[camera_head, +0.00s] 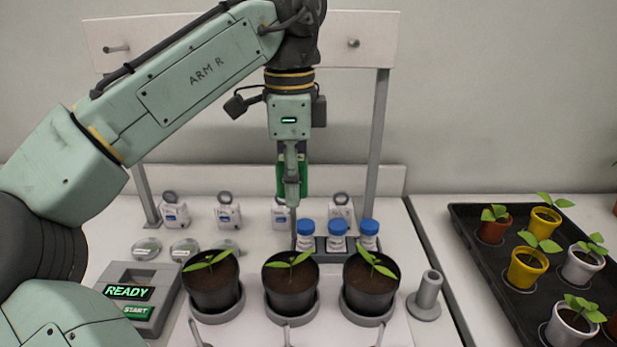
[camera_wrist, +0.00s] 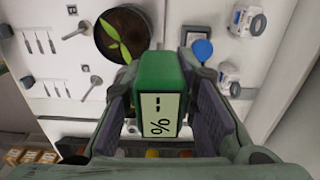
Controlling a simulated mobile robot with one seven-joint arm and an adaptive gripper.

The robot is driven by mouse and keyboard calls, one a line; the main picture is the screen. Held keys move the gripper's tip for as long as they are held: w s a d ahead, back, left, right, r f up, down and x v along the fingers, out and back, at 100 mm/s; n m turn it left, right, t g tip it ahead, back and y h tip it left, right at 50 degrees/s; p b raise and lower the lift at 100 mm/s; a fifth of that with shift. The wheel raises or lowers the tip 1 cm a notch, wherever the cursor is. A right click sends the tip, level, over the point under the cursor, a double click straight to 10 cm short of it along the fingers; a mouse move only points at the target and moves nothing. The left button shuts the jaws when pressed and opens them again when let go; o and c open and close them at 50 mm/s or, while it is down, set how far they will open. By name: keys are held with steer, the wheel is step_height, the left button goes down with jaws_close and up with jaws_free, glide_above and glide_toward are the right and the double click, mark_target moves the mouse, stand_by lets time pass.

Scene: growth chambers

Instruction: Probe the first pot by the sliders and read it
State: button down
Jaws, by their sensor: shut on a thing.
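My gripper (camera_head: 292,195) points down over the row of pots, shut on a green probe (camera_head: 305,176). In the wrist view the probe (camera_wrist: 158,75) sits between the fingers, its display showing a dash and a percent sign. Its thin rod hangs toward the back of the middle pot (camera_head: 291,297); I cannot tell whether its tip touches anything. A left pot (camera_head: 214,293) and a right pot (camera_head: 369,293) flank it. All three are dark, hold soil and a seedling, and stand on grey saucers. Part of one pot (camera_wrist: 107,48) shows in the wrist view.
A grey console (camera_head: 120,311) reading READY, with a START button, stands left. Blue-capped bottles (camera_head: 337,243) in a rack stand close behind the pots. A grey holder (camera_head: 428,290) stands right, then a black tray (camera_head: 497,274) of several potted seedlings. White tagged items (camera_head: 229,214) line the back.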

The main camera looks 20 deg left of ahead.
steer(key=s+a+r+n+p, duration=0.45)
steer(key=s+a, duration=0.25)
steer(key=a, duration=0.4)
step_height(320, 180, down, 6)
steer(key=n+b, duration=0.1)
steer(key=shift+a+b, duration=0.25)
steer(key=shift+b, duration=0.05)
steer(key=shift+p, duration=1.1)
stand_by(0.4)
steer(key=shift+f, duration=0.2)
stand_by(0.4)
steer(key=shift+f+b, duration=0.85)
steer(key=shift+f, duration=1.35)
steer(key=c, duration=1.2)
jaws_free()
